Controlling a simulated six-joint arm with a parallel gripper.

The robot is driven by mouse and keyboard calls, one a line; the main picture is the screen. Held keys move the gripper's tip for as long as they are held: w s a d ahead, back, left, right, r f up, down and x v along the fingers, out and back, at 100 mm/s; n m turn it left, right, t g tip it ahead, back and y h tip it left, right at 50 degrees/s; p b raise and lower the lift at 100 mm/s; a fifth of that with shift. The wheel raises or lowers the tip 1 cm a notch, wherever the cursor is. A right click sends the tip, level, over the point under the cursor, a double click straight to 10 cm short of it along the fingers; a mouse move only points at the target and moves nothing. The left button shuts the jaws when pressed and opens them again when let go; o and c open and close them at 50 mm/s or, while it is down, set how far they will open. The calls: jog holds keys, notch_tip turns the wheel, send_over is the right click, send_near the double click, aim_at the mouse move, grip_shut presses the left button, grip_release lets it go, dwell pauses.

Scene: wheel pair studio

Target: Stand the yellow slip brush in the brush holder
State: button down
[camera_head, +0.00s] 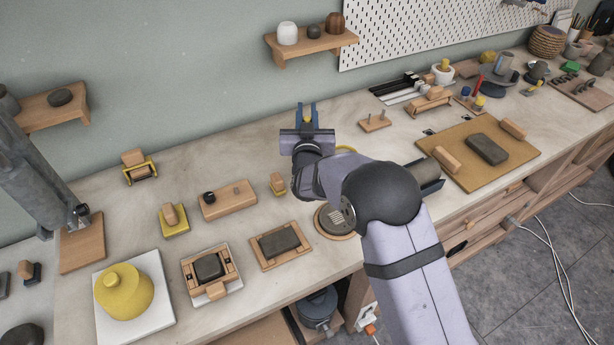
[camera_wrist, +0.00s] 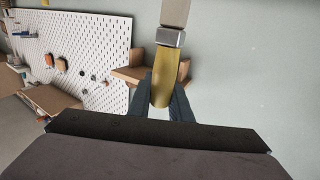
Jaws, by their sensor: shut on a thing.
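My gripper (camera_head: 307,115) is raised above the back of the bench and shut on the yellow slip brush. In the wrist view the brush's yellow handle (camera_wrist: 164,85) is between the dark fingers, with a metal ferrule and pale bristles pointing toward the top of the picture. In the head view only a bit of yellow shows between the fingers. I cannot tell for sure which thing is the brush holder. A low wooden piece with small pegs (camera_head: 375,122) stands right of the gripper, and a wooden block with a dark round fitting (camera_head: 233,200) lies to its left.
A wall shelf (camera_head: 312,46) with small pots is above the gripper, beside a white pegboard (camera_head: 440,38). A yellow lidded pot (camera_head: 124,292) stands front left. A brown board (camera_head: 475,152) with blocks lies right. The bench behind the arm is mostly clear.

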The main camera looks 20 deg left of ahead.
notch_tip(320, 180, down, 10)
jog(key=p, duration=0.3)
jog(key=shift+p, duration=0.3)
dwell(0.4)
jog(key=shift+f, duration=0.2)
jog(key=c, duration=1.6)
grip_release()
jog(key=shift+r, duration=0.2)
jog(key=shift+b+v, duration=1.8)
jog(key=shift+v, duration=4.2)
jog(key=shift+w+d, duration=0.1)
